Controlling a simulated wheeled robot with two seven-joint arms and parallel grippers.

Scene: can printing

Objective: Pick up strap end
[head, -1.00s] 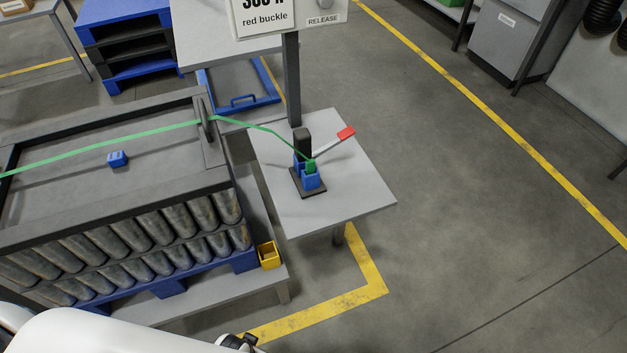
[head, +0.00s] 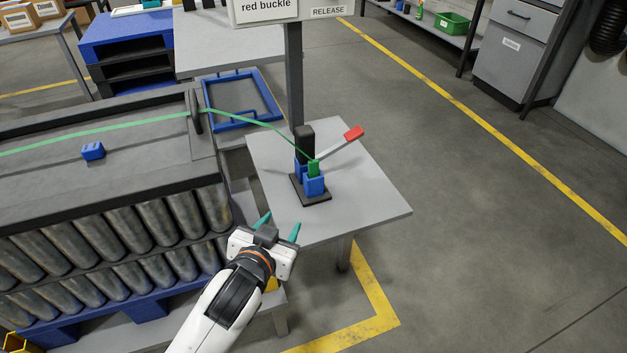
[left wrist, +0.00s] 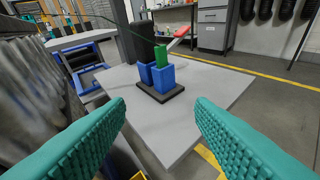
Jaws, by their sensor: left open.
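The green strap (head: 243,118) runs across the top of the can stack and over to the small grey table. Its green end (head: 314,168) sits upright at the blue holder (head: 313,187) on a dark base plate. The strap end also shows in the left wrist view (left wrist: 161,56), above the blue holder (left wrist: 160,76). My left gripper (head: 279,224) is open and empty, at the near left edge of the table, short of the holder. Its teal fingers (left wrist: 160,125) frame the table's near part in the left wrist view. My right gripper is not seen.
A lever with a red handle (head: 354,133) slants up right from the holder. A dark post (head: 293,75) carries a sign behind it. The can stack (head: 110,239) stands left of the table (head: 375,205). Floor on the right is clear.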

